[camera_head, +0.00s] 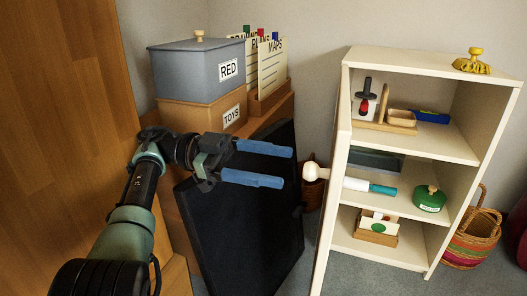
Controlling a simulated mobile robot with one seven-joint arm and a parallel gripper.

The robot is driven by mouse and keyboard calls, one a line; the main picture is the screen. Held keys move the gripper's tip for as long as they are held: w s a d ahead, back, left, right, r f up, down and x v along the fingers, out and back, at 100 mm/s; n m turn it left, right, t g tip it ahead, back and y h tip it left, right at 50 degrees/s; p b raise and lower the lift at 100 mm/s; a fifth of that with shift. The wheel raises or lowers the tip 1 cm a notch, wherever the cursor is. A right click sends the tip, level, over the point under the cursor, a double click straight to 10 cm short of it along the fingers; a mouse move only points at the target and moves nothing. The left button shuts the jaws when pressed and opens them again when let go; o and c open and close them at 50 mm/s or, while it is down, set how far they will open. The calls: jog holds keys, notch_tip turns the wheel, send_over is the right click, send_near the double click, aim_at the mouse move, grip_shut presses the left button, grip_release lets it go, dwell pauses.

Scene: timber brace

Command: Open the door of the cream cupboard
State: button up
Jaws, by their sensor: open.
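The cream cupboard (428,66) stands at the right with its shelves in plain view. Its door (337,150) stands open at the cupboard's left side, seen almost edge-on. A pale round knob (312,172) sticks out to the left from the door. My gripper (287,167) is open and empty, its two blue fingers pointing right at the knob. The fingertips are just left of the knob in the picture. I cannot tell how far apart they are in depth.
A large black panel (245,225) leans below my gripper. Grey and tan boxes (195,68) and a file rack (270,100) stand behind. The shelves hold a green tin (430,198) and a white-and-teal rod (370,186). A woven basket (470,240) stands at the right.

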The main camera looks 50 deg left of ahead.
jog(key=shift+s+a, duration=0.4)
jog(key=shift+a, duration=0.1)
dwell(0.5)
